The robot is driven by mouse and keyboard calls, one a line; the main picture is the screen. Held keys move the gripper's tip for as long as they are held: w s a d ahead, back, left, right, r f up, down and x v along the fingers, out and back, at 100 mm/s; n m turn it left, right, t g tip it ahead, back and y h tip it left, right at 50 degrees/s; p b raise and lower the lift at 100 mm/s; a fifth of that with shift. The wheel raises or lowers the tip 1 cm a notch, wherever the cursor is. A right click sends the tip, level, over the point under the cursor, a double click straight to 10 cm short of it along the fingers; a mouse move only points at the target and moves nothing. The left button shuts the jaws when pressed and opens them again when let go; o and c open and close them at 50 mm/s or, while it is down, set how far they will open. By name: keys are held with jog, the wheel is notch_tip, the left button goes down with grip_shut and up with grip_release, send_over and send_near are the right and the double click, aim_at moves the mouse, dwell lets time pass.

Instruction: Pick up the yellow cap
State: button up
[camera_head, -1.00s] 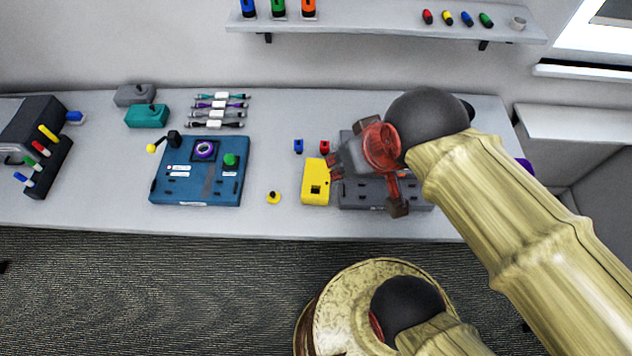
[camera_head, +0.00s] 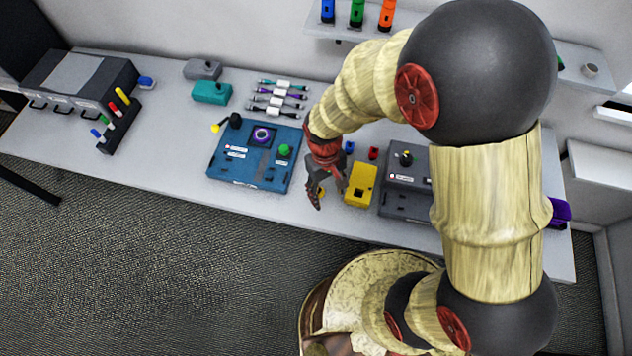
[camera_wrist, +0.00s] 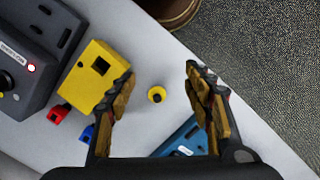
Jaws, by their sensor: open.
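The yellow cap (camera_wrist: 156,94) is a small round yellow piece with a dark centre, lying alone on the pale tabletop. In the wrist view it sits between my two spread fingers, closer to the left one, with pale table showing on both sides. My gripper (camera_wrist: 160,75) is open and empty, pointing down over it. In the head view my gripper (camera_head: 318,193) hangs over the table between the blue box and the yellow block, and it mostly hides the cap. How high the fingertips are above the table is hard to tell.
The yellow block (camera_wrist: 92,78) stands close beside my left finger. The blue box (camera_head: 248,168) lies on the other side. A dark grey box (camera_head: 405,205) and small red (camera_wrist: 59,113) and blue (camera_wrist: 88,134) pieces are nearby. The table's front edge is close.

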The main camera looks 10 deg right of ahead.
jog(key=shift+n+t, duration=0.4)
jog(key=shift+t, duration=0.4)
jog(key=w+f, duration=0.1)
jog(key=w, duration=0.1)
jog(key=w+a+f, duration=0.1)
jog(key=w+f, duration=0.1)
jog(key=w+a+f, duration=0.1)
jog(key=w, duration=0.1)
jog(key=shift+w+a+f, duration=0.15)
jog(key=shift+w, duration=0.1)
jog(key=shift+w+f, duration=0.15)
jog(key=shift+f, duration=0.7)
jog(key=f, duration=0.3)
jog(key=f+b, duration=0.1)
jog(key=f, duration=0.1)
jog(key=shift+d, duration=0.35)
jog(key=shift+c, duration=1.2)
jog(key=shift+r, duration=0.1)
jog(key=c, duration=0.6)
